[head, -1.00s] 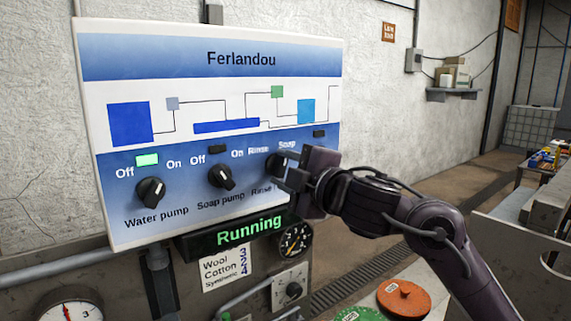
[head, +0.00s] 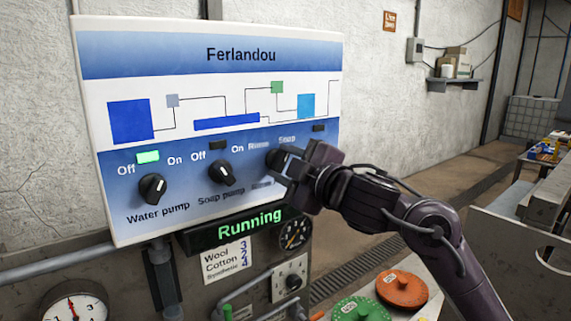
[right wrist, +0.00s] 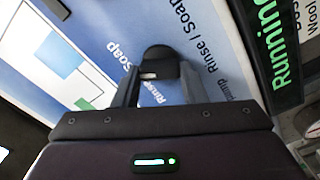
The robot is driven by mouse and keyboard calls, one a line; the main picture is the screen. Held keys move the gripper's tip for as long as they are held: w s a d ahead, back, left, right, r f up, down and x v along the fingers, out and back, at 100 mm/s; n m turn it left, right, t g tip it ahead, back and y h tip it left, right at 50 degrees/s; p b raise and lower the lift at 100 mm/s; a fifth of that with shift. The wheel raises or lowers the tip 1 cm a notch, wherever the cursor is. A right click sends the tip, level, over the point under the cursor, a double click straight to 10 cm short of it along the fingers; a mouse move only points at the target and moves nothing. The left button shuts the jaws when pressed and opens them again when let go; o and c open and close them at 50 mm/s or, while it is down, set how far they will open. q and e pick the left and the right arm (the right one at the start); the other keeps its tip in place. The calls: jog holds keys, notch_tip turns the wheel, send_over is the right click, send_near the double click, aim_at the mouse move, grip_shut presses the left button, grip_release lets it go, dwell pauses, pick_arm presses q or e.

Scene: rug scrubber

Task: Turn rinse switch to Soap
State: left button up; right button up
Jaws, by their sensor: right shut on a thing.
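The rinse/soap switch (head: 275,160) is a black round knob at the right of the white and blue Ferlandou panel (head: 215,60). My right gripper (head: 284,169) covers part of it in the head view. In the right wrist view the knob (right wrist: 160,62) sits between the two fingers of my right gripper (right wrist: 160,85), which is shut on it. The Soap label (right wrist: 117,48) and Rinse label (right wrist: 152,95) show beside the knob there. Which label the knob points at is hard to tell. My left gripper is not in view.
The water pump knob (head: 152,189) has a lit green lamp above it. The soap pump knob (head: 221,173) has a dark lamp. A display (head: 248,226) below reads Running. Orange (head: 402,289) and green (head: 360,310) discs lie below my right arm.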

jog(key=o, duration=1)
jog(key=shift+s+d+f+b, duration=0.15)
jog(key=shift+s+d+b, duration=0.2)
jog(key=shift+s, duration=0.1)
jog(key=b+v, duration=0.1)
jog(key=v, duration=0.5)
jog(key=shift+s+d+b, duration=0.2)
jog(key=shift+s+b, duration=0.05)
jog(key=shift+b, duration=0.05)
jog(key=p+v, duration=0.2)
jog(key=v, duration=0.7)
jog(key=shift+s, duration=0.1)
